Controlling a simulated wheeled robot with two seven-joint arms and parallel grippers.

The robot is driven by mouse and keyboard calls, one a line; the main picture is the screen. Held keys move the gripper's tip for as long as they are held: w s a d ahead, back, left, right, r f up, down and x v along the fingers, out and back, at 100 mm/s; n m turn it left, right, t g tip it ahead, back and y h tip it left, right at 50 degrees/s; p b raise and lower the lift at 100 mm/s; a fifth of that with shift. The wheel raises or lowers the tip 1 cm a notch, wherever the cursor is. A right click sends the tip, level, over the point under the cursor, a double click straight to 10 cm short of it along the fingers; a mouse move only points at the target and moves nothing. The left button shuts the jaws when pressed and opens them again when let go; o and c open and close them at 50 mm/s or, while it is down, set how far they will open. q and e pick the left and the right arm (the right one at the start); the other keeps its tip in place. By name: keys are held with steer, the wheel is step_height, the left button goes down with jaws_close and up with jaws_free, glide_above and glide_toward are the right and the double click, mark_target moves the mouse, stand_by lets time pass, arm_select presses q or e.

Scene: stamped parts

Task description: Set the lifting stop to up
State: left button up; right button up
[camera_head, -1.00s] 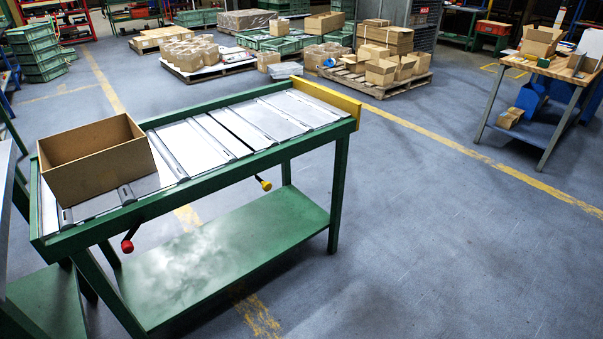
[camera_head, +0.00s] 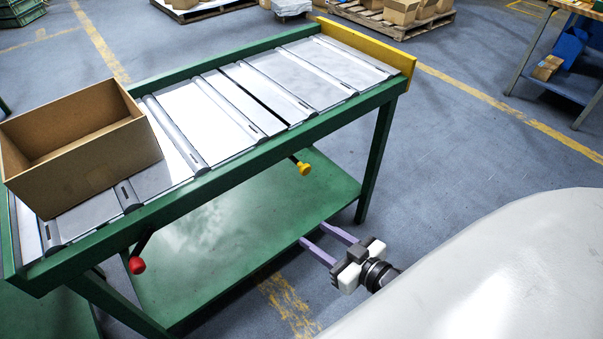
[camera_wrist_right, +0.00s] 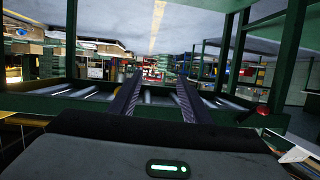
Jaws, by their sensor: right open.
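A green-framed roller table (camera_head: 225,167) stands at the left in the head view. Two levers hang below its near rail: one with a red knob (camera_head: 137,265) near the left end, one with a yellow knob (camera_head: 304,168) near the middle. Which lever belongs to the lifting stop, I cannot tell. My right gripper (camera_head: 313,233) is open and empty, below and in front of the yellow knob, apart from both knobs. In the right wrist view its fingers (camera_wrist_right: 159,78) are spread towards the table; the red knob (camera_wrist_right: 262,108) shows at the right. My left gripper is out of view.
An open cardboard box (camera_head: 85,165) sits on the table's left end. A yellow board (camera_head: 370,46) closes the right end. A green lower shelf (camera_head: 230,235) lies under the levers.

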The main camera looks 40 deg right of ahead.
mark_target(307, 170)
steer(key=w+d+r+t+b, duration=0.1)
steer(key=w+d+r+t, duration=0.35)
steer(key=d, duration=0.35)
steer(key=shift+g+h, duration=0.4)
steer(key=shift+g, duration=0.05)
steer(key=w, duration=0.6)
steer(key=w+b, duration=0.1)
steer(key=w, duration=0.3)
steer(key=shift+a+r, duration=0.35)
jaws_close()
steer(key=shift+r, duration=0.15)
